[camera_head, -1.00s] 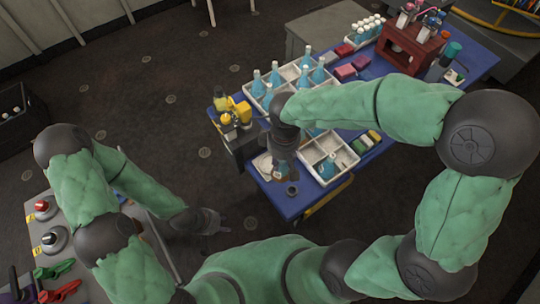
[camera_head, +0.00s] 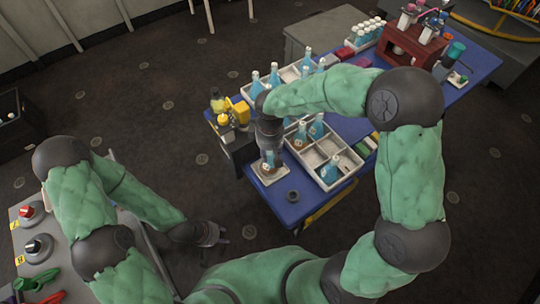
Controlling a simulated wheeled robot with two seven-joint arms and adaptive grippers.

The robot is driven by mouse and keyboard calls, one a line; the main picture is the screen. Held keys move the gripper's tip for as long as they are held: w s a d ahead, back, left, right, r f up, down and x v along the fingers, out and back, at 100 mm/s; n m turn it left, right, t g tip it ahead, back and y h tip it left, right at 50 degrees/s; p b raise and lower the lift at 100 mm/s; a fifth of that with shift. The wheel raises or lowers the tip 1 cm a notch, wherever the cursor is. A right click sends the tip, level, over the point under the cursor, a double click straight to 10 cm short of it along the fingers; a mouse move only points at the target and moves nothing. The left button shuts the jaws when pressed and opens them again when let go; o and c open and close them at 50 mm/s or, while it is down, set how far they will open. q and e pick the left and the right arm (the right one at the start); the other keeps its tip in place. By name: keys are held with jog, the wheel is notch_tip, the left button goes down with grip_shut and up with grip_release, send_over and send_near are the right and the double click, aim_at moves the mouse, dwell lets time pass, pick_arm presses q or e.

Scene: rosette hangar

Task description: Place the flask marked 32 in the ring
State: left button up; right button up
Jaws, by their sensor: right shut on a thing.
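My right gripper (camera_head: 268,150) points down over the near left corner of the blue table. It is shut on a flask with blue liquid (camera_head: 269,165), partly covered by the fingers; its mark is too small to read. The flask is over a pale square pad (camera_head: 283,178); I cannot tell whether it touches. A small dark ring (camera_head: 292,196) lies on the table just right of and nearer than the pad, with nothing in it. My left gripper (camera_head: 218,234) is low at the left, away from the table, with no visible object; its finger gap is unclear.
A white divided tray (camera_head: 346,178) with several blue flasks stands right of my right gripper. Another flask tray (camera_head: 243,92) is behind it. Yellow-topped equipment (camera_head: 240,113) stands close on the left. A dark red rack (camera_head: 398,52) is at the far right.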

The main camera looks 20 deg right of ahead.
jog(key=shift+f, duration=0.35)
jog(key=shift+f, duration=0.15)
jog(key=o, duration=0.9)
notch_tip(320, 180, up, 12)
jog(key=p, duration=0.4)
jog(key=shift+p, duration=0.35)
